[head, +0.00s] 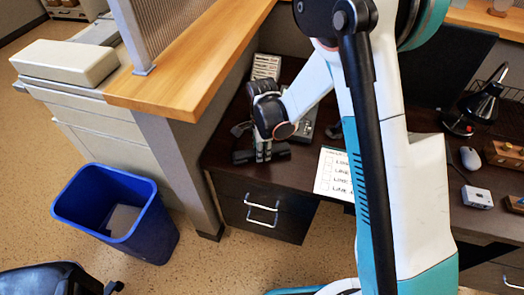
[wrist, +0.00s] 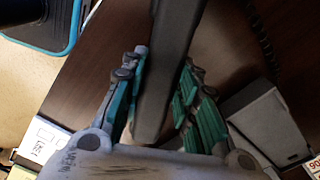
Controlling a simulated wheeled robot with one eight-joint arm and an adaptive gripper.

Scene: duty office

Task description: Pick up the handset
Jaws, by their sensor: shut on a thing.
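The handset (head: 281,152) is a dark bar low over the dark desk near its front left corner in the head view. In the wrist view the handset (wrist: 170,70) runs lengthwise between the teal-padded fingers. My gripper (head: 263,153) points down and is shut on the handset, across its middle; the fingers (wrist: 163,80) lie on both sides of it. Whether the handset touches the desk is hard to tell. The phone base (head: 306,127) is partly hidden behind my wrist. A coiled cord (wrist: 262,35) shows in the wrist view.
A white checklist sheet (head: 333,172) lies right of the handset. A wooden-topped partition (head: 190,95) rises close on the left. A blue bin (head: 150,225) stands on the floor below. A desk lamp (head: 480,105), mouse (head: 470,158) and small white box (head: 477,197) are at the right.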

